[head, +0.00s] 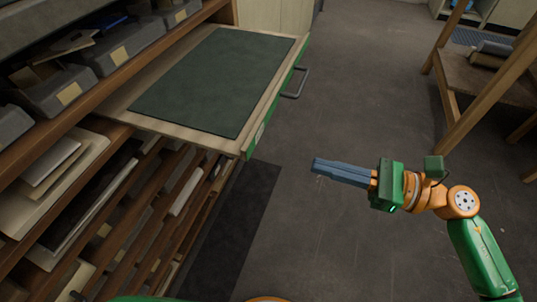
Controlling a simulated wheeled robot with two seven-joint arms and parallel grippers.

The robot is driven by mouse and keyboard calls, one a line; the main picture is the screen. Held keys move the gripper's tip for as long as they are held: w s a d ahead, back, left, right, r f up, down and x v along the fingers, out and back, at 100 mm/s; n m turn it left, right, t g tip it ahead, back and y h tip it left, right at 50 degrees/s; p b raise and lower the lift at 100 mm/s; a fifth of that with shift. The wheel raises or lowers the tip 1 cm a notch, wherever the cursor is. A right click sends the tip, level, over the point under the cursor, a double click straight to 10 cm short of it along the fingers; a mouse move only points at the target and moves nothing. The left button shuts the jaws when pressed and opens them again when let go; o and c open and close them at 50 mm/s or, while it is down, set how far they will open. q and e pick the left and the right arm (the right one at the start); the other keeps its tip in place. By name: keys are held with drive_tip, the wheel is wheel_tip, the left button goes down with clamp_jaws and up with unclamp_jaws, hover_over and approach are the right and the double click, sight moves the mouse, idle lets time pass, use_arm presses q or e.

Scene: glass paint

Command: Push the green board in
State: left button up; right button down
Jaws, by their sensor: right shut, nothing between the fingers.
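The green board (213,80) is a flat dark green sheet lying on a pale wooden pull-out shelf (290,58). The shelf sticks out of the wooden cabinet at the upper left. Its front edge is green and carries a dark metal handle (296,83). My right gripper (316,165) is shut and empty, its blue-grey fingers pointing left. It is over the floor, below and to the right of the shelf's near corner, apart from it. My left gripper is not in view.
Grey bins (127,47) with labels stand on the shelf above. Slots below hold papers and boards (55,185). A dark mat (233,232) lies on the floor by the cabinet. A wooden table (480,85) stands at the upper right. The floor between is clear.

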sight(252, 147)
drive_tip(key=p+x, duration=0.2)
drive_tip(key=x, duration=0.8)
drive_tip(key=shift+r, duration=0.15)
drive_tip(key=shift+w+a, duration=0.2)
drive_tip(key=shift+a, duration=0.3)
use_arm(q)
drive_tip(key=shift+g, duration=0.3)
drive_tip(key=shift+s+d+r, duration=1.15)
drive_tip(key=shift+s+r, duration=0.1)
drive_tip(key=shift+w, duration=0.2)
use_arm(e)
drive_tip(key=shift+a, duration=0.1)
